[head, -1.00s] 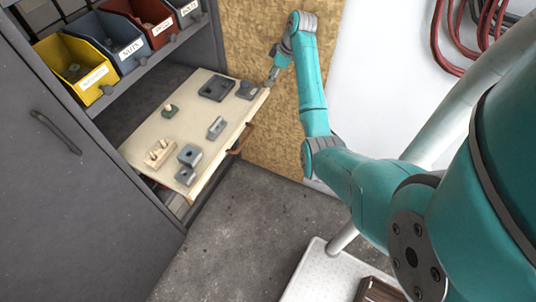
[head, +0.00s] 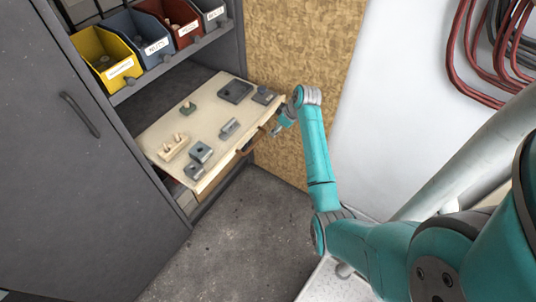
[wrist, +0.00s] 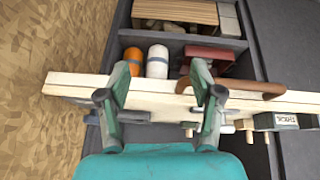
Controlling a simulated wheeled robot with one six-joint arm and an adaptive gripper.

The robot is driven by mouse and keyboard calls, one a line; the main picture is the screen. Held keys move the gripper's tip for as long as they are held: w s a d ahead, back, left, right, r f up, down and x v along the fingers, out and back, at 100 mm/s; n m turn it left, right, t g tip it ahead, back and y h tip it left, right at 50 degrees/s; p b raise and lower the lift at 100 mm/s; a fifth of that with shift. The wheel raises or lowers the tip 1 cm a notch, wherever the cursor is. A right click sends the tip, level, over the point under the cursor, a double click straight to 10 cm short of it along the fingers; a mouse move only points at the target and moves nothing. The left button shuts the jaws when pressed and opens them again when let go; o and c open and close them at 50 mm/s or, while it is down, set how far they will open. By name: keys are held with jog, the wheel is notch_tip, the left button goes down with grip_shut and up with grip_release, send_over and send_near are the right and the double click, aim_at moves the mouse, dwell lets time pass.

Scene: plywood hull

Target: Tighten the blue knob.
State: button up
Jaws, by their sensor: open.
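The pull-out board (head: 207,122) carries several small fixtures. At its far right corner is a dark grey-blue block with a knob-like top (head: 264,95); I cannot tell for sure whether it is the blue knob. My gripper (head: 280,127) is just off the board's right edge, near the brown handle (head: 250,142). In the wrist view my gripper (wrist: 164,93) is open and empty, its fingers across the board's pale edge (wrist: 150,86).
Yellow (head: 104,58), blue (head: 138,40) and red bins (head: 172,20) sit on the shelf above the board. A closed grey cabinet door (head: 60,160) stands at left. In the wrist view orange (wrist: 132,60) and white cylinders (wrist: 157,60) lie in a compartment below. The floor (head: 235,225) is clear.

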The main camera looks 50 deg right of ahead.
jog(key=s+a+f, duration=0.1)
jog(key=a+f, duration=0.5)
jog(key=a, duration=0.3)
jog(key=shift+s+f+m+t+h, duration=0.3)
jog(key=shift+s+m+t+h, duration=0.1)
jog(key=shift+f, duration=0.1)
jog(key=s+a+f+m+t+h, duration=0.1)
jog(key=s+a+t, duration=0.1)
jog(key=s+a, duration=0.8)
jog(key=s+a+f+t, duration=0.1)
jog(key=s+a+f, duration=0.1)
jog(key=s+a, duration=0.75)
jog(key=s+a+r+t, duration=0.1)
jog(key=s+a+r, duration=0.3)
jog(key=r, duration=0.3)
jog(key=s+a+r+t+y, duration=0.1)
jog(key=s+a+r+t, duration=0.1)
jog(key=s+r, duration=0.5)
jog(key=s+a+r+t, duration=0.2)
jog(key=s+a+r, duration=0.3)
jog(key=r, duration=0.3)
jog(key=shift+s+a+r+y, duration=0.25)
jog(key=shift+s+a+y, duration=0.05)
jog(key=shift+s+y, duration=0.1)
